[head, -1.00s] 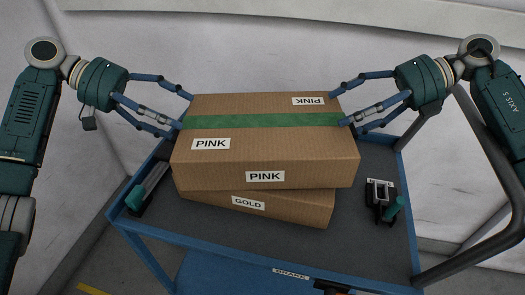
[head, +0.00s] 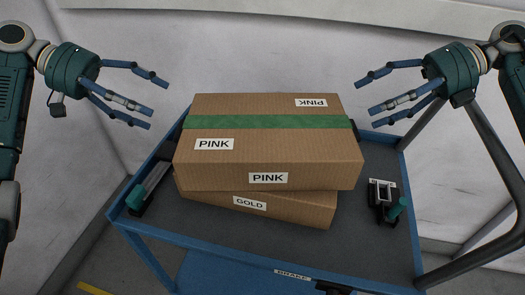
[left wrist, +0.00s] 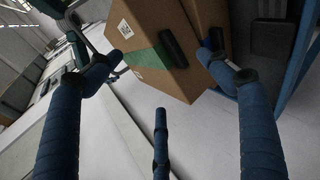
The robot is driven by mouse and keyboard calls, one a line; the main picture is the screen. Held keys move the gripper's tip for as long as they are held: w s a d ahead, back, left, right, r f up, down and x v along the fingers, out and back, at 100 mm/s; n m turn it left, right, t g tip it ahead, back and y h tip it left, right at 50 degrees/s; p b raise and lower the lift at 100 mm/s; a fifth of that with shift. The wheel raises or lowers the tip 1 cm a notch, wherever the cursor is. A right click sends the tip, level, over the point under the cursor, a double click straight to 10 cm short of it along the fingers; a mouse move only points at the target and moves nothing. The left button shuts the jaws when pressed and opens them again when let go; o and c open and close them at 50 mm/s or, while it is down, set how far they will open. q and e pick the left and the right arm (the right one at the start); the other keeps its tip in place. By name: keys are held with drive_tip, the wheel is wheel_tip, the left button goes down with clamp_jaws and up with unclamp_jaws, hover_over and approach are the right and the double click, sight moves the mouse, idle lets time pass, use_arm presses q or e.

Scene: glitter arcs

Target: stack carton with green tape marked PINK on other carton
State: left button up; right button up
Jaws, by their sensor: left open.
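The carton with green tape marked PINK (head: 270,150) rests on top of the carton marked GOLD (head: 290,207), which is turned slightly under it and mostly hidden. The upper carton also shows in the left wrist view (left wrist: 150,25), with its green tape (left wrist: 150,60). My left gripper (head: 160,102) is open and empty, left of the upper carton and apart from it. My right gripper (head: 366,98) has its fingers spread, with nothing between them, right of the upper carton and apart from it.
Both cartons sit on a blue cart with a dark top (head: 345,235). A clamp-like tool with a green handle (head: 384,203) lies on the right of the cart top. Another green-handled tool (head: 142,198) lies at the left edge. A pale wall stands behind.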

use_arm(q)
drive_tip(key=shift+d, duration=0.1)
use_arm(e)
drive_tip(key=shift+v, duration=1.2)
use_arm(q)
drive_tip(key=shift+r, duration=0.1)
use_arm(e)
drive_tip(key=shift+s+r, duration=0.1)
drive_tip(key=shift+r, duration=0.1)
use_arm(q)
drive_tip(key=a+p, duration=0.7)
use_arm(e)
wheel_tip(320, 180, up, 7)
drive_tip(key=shift+f, duration=0.2)
